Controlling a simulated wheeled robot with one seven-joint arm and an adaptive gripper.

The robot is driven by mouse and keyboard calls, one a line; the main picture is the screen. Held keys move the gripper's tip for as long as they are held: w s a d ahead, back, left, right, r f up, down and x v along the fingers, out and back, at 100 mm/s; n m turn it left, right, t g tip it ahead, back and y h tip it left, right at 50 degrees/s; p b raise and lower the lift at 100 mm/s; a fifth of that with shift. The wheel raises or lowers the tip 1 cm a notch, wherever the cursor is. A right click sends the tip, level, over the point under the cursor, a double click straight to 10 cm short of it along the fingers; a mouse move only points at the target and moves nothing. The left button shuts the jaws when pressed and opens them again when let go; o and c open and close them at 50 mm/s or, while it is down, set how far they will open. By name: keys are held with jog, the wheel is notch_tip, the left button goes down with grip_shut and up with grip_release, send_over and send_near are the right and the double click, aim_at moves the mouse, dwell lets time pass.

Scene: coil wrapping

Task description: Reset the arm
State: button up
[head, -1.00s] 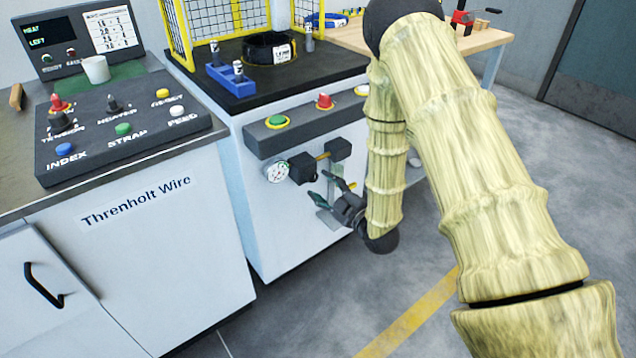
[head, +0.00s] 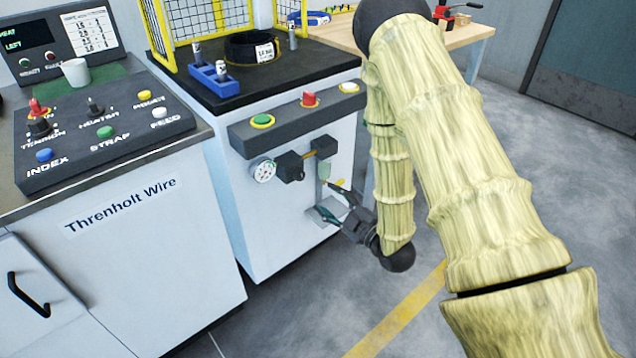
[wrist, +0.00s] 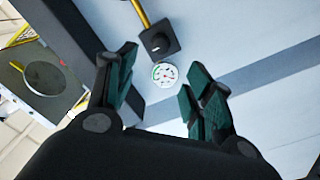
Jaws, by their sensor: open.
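My gripper (head: 333,203) is open and empty in the head view, low in front of the white machine cabinet (head: 262,225), at the right part of its front. In the wrist view my gripper (wrist: 160,92) shows two dark green fingers spread apart with nothing between them. Past the fingers stand a round gauge (wrist: 164,74) and a black valve block (wrist: 158,40). The gauge also shows in the head view (head: 264,171), left of my gripper. My forearm hides part of the machine's right side.
A control panel (head: 105,130) with several buttons sits on the left counter. A black coil (head: 250,47) and a blue holder (head: 213,80) lie on the machine top inside a yellow guard (head: 205,25). A wooden table (head: 425,38) stands behind. Floor at the right is clear.

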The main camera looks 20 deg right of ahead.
jog(key=s+a+f+m+g+h, duration=0.15)
jog(key=s+f+m+g, duration=0.35)
jog(key=f, duration=0.5)
jog(key=s+f+m+g+h, duration=0.2)
jog(key=s+f+g+h, duration=0.1)
jog(key=s+f, duration=0.55)
jog(key=s+a+f+m+g+h, duration=0.1)
jog(key=s+f+m+g, duration=0.3)
jog(key=s, duration=0.8)
jog(key=s+a+f+m+g+h, duration=0.1)
jog(key=s+a+f+m+g, duration=0.25)
jog(key=s, duration=0.85)
notch_tip(320, 180, up, 22)
jog(key=d+g+p, duration=0.1)
jog(key=p, duration=2.2)
jog(key=shift+w+d+n, duration=0.35)
jog(key=shift+w+n, duration=0.05)
jog(key=shift+n, duration=0.05)
